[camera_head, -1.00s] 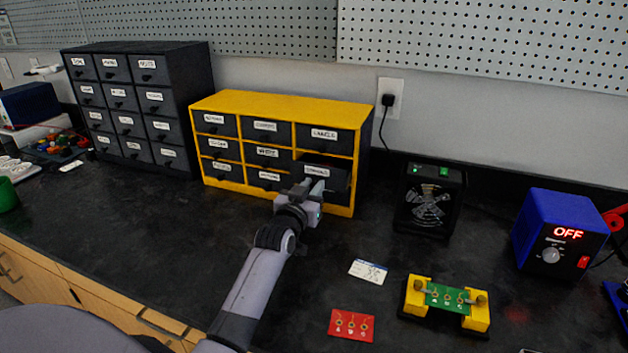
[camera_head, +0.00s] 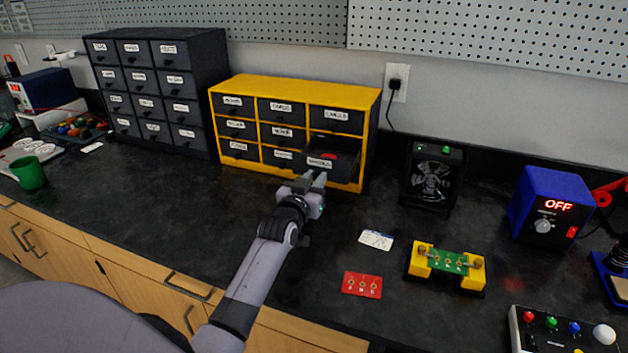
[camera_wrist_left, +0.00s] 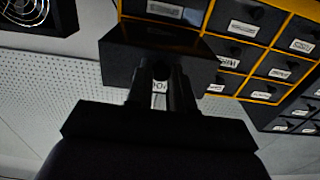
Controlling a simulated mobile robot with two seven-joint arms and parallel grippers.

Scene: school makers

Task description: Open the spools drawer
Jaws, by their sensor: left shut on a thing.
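The yellow-framed drawer cabinet (camera_head: 372,130) stands on the bench against the wall, with dark labelled drawers. Its lower right drawer (camera_head: 345,157) is pulled partly out, and something red shows inside. Its label is too small to read surely. My left gripper (camera_head: 316,180) is in front of this drawer, shut on its handle. In the left wrist view, which is turned over, the fingers (camera_wrist_left: 160,88) close at the front of the drawer (camera_wrist_left: 118,62), and part of the label shows between them. The handle itself is hidden by the fingers. My right gripper is not in view.
A dark drawer cabinet (camera_head: 215,90) stands to the left. A black fan box (camera_head: 433,178) and a blue power supply (camera_head: 548,205) stand to the right. A white card (camera_head: 376,240), a red board (camera_head: 362,284) and a yellow holder (camera_head: 420,261) lie in front.

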